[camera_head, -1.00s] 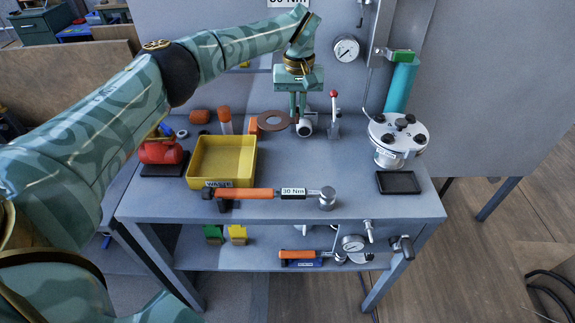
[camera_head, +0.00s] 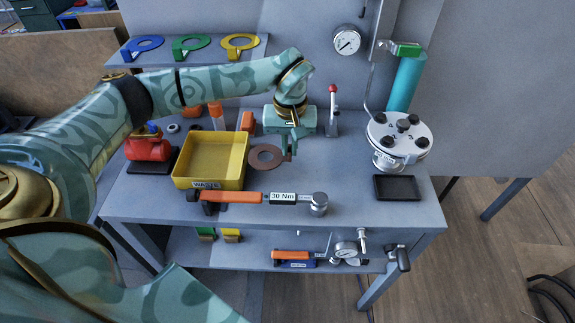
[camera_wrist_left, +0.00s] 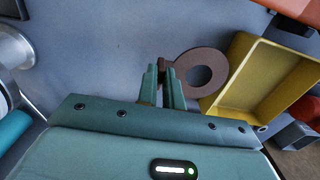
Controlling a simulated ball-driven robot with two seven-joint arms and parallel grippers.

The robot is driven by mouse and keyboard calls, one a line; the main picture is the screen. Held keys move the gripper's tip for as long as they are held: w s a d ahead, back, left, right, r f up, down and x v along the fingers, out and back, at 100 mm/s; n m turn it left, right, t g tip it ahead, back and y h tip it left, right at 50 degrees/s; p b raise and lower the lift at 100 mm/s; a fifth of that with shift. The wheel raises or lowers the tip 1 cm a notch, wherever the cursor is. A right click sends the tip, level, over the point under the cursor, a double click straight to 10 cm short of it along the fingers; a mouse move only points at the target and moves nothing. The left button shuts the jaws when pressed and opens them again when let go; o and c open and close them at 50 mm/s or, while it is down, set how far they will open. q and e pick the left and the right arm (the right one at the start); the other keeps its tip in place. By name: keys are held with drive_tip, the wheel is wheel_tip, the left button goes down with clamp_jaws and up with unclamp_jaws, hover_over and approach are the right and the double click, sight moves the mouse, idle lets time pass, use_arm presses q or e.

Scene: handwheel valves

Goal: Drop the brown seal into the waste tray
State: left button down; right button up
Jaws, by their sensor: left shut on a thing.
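The brown seal (camera_head: 253,158) is a flat ring with a small tab on one side. It is just right of the yellow waste tray (camera_head: 210,183) in the head view. My left gripper (camera_head: 289,153) is shut on the seal's tab, at the ring's right side. The left wrist view shows the seal (camera_wrist_left: 220,72) flat beside the fingertips (camera_wrist_left: 163,68), with the tray (camera_wrist_left: 240,92) to its right. The seal is outside the tray; its height above the bench is hard to judge. My right gripper is not in view.
A torque wrench (camera_head: 240,197) lies in front of the tray. A red-handled lever (camera_head: 333,108) stands behind the gripper. A white round flange (camera_head: 398,135) and a black tray (camera_head: 397,187) are on the right. The bench between them and the gripper is clear.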

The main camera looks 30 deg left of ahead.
sight(278, 158)
use_arm(q)
drive_tip(key=shift+s+d+f, duration=0.2)
drive_tip(key=shift+s+f, duration=0.6)
drive_tip(key=shift+f, duration=0.2)
drive_tip(key=f, duration=0.1)
drive_tip(key=f+b, duration=0.1)
drive_tip(key=shift+s+d+f, duration=0.1)
drive_tip(key=shift+s+f, duration=0.1)
drive_tip(key=shift+f, duration=0.45)
drive_tip(key=shift+w, duration=0.1)
drive_tip(key=c, duration=1.5)
unclamp_jaws()
drive_tip(key=shift+c, duration=0.2)
